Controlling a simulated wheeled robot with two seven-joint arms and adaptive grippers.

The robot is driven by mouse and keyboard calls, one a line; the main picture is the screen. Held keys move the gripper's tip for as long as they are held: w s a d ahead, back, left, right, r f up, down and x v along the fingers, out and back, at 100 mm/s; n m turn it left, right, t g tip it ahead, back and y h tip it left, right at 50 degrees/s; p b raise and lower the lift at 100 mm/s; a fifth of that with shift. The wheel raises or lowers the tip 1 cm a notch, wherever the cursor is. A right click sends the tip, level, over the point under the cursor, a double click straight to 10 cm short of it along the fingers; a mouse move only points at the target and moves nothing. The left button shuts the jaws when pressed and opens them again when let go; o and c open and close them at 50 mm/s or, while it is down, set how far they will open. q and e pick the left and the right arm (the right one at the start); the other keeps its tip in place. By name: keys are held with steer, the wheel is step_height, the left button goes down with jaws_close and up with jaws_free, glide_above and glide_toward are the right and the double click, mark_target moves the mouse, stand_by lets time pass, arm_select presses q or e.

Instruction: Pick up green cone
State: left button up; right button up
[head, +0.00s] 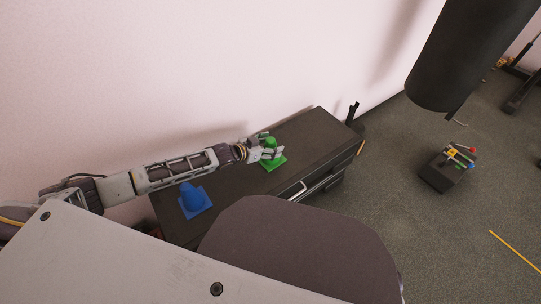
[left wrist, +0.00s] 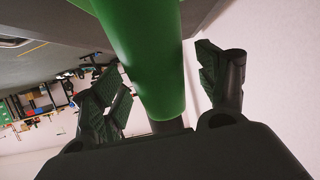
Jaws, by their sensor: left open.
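A green cone (head: 274,163) with a square base stands upright on the dark cabinet top (head: 315,128). My left gripper (head: 268,150) is at the cone's upper part. In the left wrist view, the green cone (left wrist: 146,55) lies between the two open fingers of my left gripper (left wrist: 165,85), with a visible gap to the right finger. I cannot tell whether the left finger touches it. My right gripper is not in view.
A blue cone (head: 194,200) stands on the same cabinet, below my left forearm. A pink wall runs behind the cabinet. A dark hanging cylinder (head: 465,50) and a small dark box (head: 442,172) with coloured parts are to the right, over open floor.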

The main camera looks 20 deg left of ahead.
arm_select(q)
steer(key=c, duration=1.5)
steer(key=shift+r, duration=0.2)
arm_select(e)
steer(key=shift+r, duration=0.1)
arm_select(q)
steer(key=shift+r+p, duration=0.3)
steer(key=shift+r, duration=0.1)
step_height(320, 180, up, 7)
steer(key=p, duration=0.3)
steer(key=shift+r+p, duration=0.4)
steer(key=shift+r, duration=0.6)
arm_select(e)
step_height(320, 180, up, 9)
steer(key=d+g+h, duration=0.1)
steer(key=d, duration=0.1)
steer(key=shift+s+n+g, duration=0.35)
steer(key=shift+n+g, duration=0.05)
